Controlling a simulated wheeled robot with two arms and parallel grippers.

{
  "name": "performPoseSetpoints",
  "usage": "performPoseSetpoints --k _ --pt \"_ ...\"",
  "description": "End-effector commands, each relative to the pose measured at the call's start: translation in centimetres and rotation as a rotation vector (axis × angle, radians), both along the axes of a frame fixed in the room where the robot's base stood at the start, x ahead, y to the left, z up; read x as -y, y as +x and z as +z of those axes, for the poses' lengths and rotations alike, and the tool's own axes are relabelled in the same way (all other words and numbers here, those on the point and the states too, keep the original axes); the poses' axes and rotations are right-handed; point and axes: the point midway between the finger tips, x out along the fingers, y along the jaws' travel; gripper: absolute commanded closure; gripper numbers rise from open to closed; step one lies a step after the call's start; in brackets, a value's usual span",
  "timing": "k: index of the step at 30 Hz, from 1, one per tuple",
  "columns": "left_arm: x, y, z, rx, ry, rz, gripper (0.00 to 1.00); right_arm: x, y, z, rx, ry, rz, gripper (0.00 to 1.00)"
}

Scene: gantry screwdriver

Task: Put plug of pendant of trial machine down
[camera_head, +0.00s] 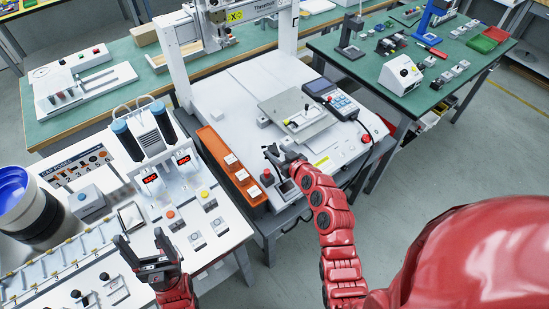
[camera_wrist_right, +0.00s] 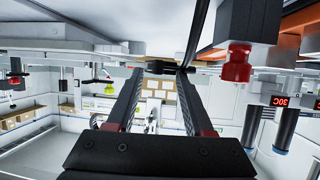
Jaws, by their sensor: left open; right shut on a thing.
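My right gripper (camera_head: 275,158) is at the front edge of the white trial machine (camera_head: 235,95). In the right wrist view its fingers close on a small dark plug (camera_wrist_right: 160,67). A dark cable (camera_wrist_right: 196,32) runs up close beside it; whether it joins the plug is hard to tell. In the head view the plug is too small to make out. The grey pendant (camera_head: 335,98) with a screen and keys lies on the machine's right side, with a black cable (camera_head: 368,152) curving down from it. My left gripper (camera_head: 140,243) is open and empty above the left bench.
A red button (camera_head: 267,172) on a dark box stands close to my right gripper; it also shows in the wrist view (camera_wrist_right: 237,66). An orange strip (camera_head: 218,152) lies left of it. The left bench (camera_head: 215,240) is crowded. Floor at the right is free.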

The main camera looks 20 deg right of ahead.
Motion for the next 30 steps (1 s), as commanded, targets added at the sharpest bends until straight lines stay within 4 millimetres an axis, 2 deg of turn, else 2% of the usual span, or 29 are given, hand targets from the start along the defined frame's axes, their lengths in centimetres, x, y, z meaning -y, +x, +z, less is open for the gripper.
performPoseSetpoints --k 6,9,17,30 --pt "0.0 0.0 0.0 0.000 0.000 0.000 0.28 0.0 0.0 -3.1 -0.002 0.001 0.001 1.00" --pt "0.0 0.0 0.0 0.000 0.000 0.000 0.28 0.0 0.0 -3.9 -0.002 0.000 0.000 1.00" --pt "0.0 0.0 -0.1 0.000 0.000 0.000 0.28 0.0 0.0 -4.0 0.000 -0.001 0.000 1.00" --pt "0.0 0.0 -1.5 0.000 0.000 0.000 0.28 0.0 0.0 -5.0 0.001 -0.001 -0.001 1.00"
